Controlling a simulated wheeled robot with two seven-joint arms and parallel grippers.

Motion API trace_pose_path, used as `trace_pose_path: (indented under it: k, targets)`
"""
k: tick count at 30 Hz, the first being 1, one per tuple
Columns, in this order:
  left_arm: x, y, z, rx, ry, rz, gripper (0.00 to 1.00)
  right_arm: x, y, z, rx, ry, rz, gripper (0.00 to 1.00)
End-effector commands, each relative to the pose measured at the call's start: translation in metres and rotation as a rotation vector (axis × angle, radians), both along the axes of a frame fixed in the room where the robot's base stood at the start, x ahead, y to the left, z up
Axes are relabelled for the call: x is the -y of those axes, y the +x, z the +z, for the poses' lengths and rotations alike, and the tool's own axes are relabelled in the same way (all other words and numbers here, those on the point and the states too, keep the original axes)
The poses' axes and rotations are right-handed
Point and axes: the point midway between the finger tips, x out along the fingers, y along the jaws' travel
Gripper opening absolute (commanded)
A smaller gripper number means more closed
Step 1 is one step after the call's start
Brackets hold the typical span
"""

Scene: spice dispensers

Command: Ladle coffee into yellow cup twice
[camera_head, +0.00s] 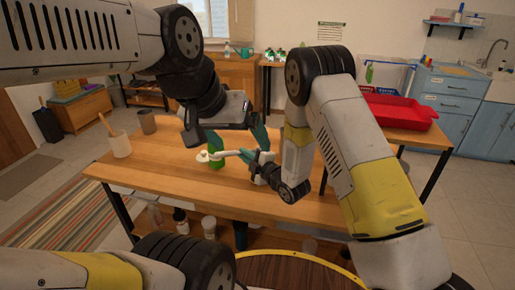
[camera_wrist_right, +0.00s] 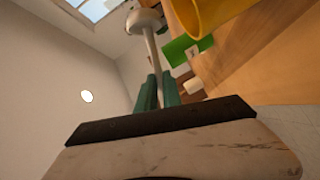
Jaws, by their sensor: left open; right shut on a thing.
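My right gripper (camera_head: 250,161) is shut on the handle of a pale ladle (camera_head: 233,153), above the wooden table. In the right wrist view its teal fingers (camera_wrist_right: 158,92) close around the ladle handle (camera_wrist_right: 151,50), with the rounded bowl (camera_wrist_right: 145,19) beyond. The yellow cup (camera_wrist_right: 205,14) shows in part at the top of that view, right of the bowl; I cannot make it out in the head view. A green labelled item (camera_wrist_right: 186,49) is below the cup. My left gripper (camera_head: 225,138) is open above the same green item (camera_head: 216,146). The coffee is not visible.
A red tray (camera_head: 400,109) lies on a surface at the right. The table's front left (camera_head: 150,180) is clear.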

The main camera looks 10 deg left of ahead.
Motion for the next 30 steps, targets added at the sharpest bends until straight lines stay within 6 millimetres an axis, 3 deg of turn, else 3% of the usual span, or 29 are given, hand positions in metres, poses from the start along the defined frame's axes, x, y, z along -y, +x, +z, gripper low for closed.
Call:
trace_pose_path:
  k: [3,12,30]
  targets:
    - [0.0,0.0,0.0,0.0,0.0,0.0,0.88,0.004,0.01,0.014,-0.151,0.052,-0.004,0.0]
    - [0.0,0.0,0.0,0.0,0.0,0.0,0.88,0.011,0.03,0.029,-0.516,0.164,-0.004,0.0]
    - [0.0,0.0,0.0,0.0,0.0,0.0,0.88,0.024,0.071,0.034,-1.085,0.345,-0.004,0.0]
